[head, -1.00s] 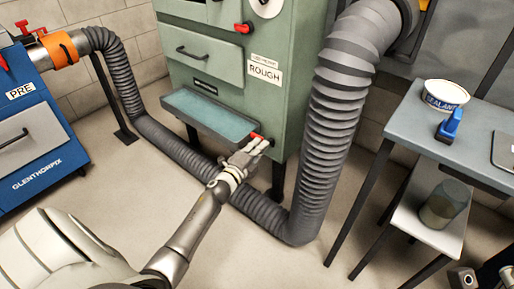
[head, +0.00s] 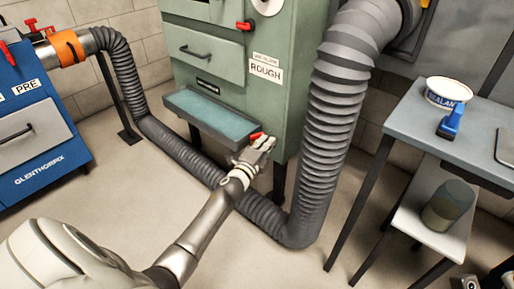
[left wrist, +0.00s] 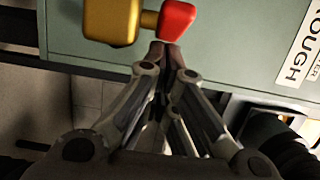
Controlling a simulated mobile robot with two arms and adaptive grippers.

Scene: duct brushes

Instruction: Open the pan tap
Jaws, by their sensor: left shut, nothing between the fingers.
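The pan tap has a red handle (head: 255,135) low on the front of the green cabinet (head: 285,95), near the right end of the pan (head: 212,118). In the left wrist view the red handle (left wrist: 177,21) joins a brass-coloured body (left wrist: 110,20). My left gripper (head: 264,143) is shut and empty at the tap. In the left wrist view its fingertips (left wrist: 166,48) are just below the red handle; I cannot tell whether they touch it. In the head view the gripper hides the rest of the tap. My right gripper is not clearly in view.
A grey ribbed duct (head: 322,130) runs down right of the cabinet and along the floor under the pan. A blue unit (head: 35,140) stands at left. A grey table (head: 415,125) with a sealant tub (head: 447,92) stands at right.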

